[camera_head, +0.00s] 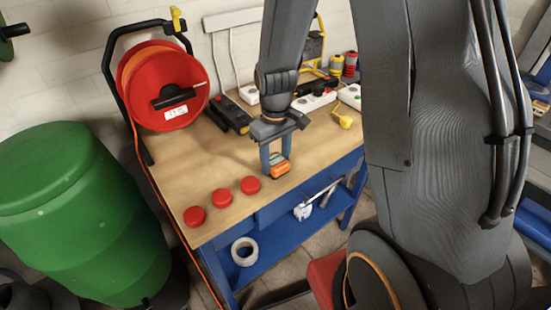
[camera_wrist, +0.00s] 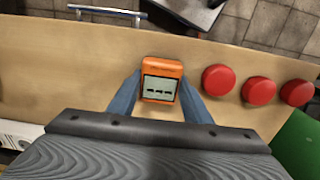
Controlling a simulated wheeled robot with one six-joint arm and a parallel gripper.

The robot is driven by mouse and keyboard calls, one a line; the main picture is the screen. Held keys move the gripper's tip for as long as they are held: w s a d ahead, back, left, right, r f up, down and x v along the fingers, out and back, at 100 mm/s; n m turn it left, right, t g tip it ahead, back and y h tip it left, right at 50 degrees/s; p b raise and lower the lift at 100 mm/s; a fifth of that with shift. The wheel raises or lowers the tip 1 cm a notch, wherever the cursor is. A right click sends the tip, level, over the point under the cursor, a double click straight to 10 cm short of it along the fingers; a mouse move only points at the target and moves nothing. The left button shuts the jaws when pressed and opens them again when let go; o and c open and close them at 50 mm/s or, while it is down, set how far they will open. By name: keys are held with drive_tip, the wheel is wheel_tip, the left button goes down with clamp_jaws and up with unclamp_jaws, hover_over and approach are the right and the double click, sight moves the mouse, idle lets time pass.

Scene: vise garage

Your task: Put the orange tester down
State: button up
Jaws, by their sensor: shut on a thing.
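The orange tester (camera_head: 280,167) is at the lower end of my gripper (camera_head: 273,160), over the wooden top of the blue workbench (camera_head: 180,177). In the wrist view the orange tester (camera_wrist: 161,81) has a grey screen with dark marks and sits between the two blue fingers of my gripper (camera_wrist: 161,90). The fingers are shut on its sides. The tester is near the bench's front edge. I cannot tell whether its underside touches the wood.
Several red round pieces (camera_head: 222,198) stand left of the tester along the front edge. A red cable reel (camera_head: 166,85), a dark handheld device (camera_head: 230,113) and white power strips (camera_head: 314,100) are behind. A green barrel (camera_head: 80,215) stands left of the bench. Bare wood lies around the tester.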

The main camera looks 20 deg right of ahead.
sight(276, 161)
drive_tip(key=shift+f, duration=0.15)
drive_tip(key=o, duration=1.5)
wheel_tip(276, 161, up, 12)
drive_tip(key=b, duration=0.2)
drive_tip(key=s+f+m, duration=0.1)
drive_tip(key=s, duration=0.2)
drive_tip(key=s+f+m, duration=0.1)
drive_tip(key=s, duration=0.2)
drive_tip(key=s+f+m+t, duration=0.1)
drive_tip(key=s+f, duration=0.1)
drive_tip(key=s, duration=0.1)
drive_tip(key=shift+s+f+m, duration=0.1)
drive_tip(key=shift+s+m, duration=0.2)
